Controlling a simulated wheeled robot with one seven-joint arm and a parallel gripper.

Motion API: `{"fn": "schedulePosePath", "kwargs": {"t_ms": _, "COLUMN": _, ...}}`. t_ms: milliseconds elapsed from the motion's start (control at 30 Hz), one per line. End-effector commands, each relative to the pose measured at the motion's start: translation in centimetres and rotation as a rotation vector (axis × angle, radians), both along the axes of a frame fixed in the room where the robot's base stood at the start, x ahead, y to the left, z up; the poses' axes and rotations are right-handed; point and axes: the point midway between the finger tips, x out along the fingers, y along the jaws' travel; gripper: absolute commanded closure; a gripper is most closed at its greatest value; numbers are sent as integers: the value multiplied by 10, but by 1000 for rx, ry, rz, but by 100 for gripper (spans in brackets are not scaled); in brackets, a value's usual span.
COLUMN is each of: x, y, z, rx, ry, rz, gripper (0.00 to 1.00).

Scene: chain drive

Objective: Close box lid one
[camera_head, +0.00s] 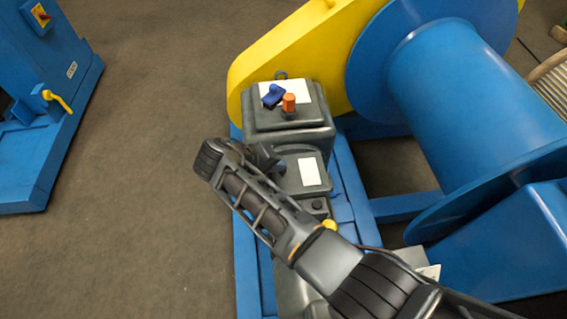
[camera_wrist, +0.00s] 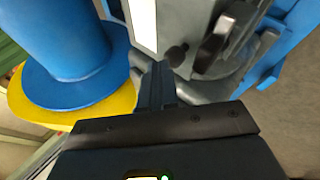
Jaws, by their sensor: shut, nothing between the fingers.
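Two grey box-like housings stand in line on a blue frame in the head view. The far housing (camera_head: 290,130) has a white plate on top with a blue knob (camera_head: 273,95) and an orange knob (camera_head: 289,102). The nearer, smaller housing (camera_head: 315,187) has a white label on its top. I cannot tell which carries lid one, or its lid angle. My gripper (camera_wrist: 157,82) is shut and empty in the wrist view, its fingertips close to a grey surface with a white panel (camera_wrist: 144,25); contact is unclear. In the head view my arm hides part of the housings.
A large blue drum (camera_head: 475,90) and a yellow guard (camera_head: 285,50) stand right of and behind the housings. A blue machine (camera_head: 45,90) with a yellow handle (camera_head: 57,101) stands at left. Bare floor lies between it and the frame.

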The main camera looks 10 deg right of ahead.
Motion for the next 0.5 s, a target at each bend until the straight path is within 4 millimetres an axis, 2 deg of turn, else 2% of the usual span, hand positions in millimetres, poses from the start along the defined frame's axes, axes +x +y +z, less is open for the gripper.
{"fn": "schedulePosePath", "kwargs": {"t_ms": 100, "x": 0, "y": 3, "z": -8, "rx": 1, "ry": 0, "rz": 0, "gripper": 100}}
{"fn": "schedulePosePath", "kwargs": {"t_ms": 500, "x": -1, "y": 7, "z": -15, "rx": 6, "ry": 4, "rz": 4, "gripper": 100}}
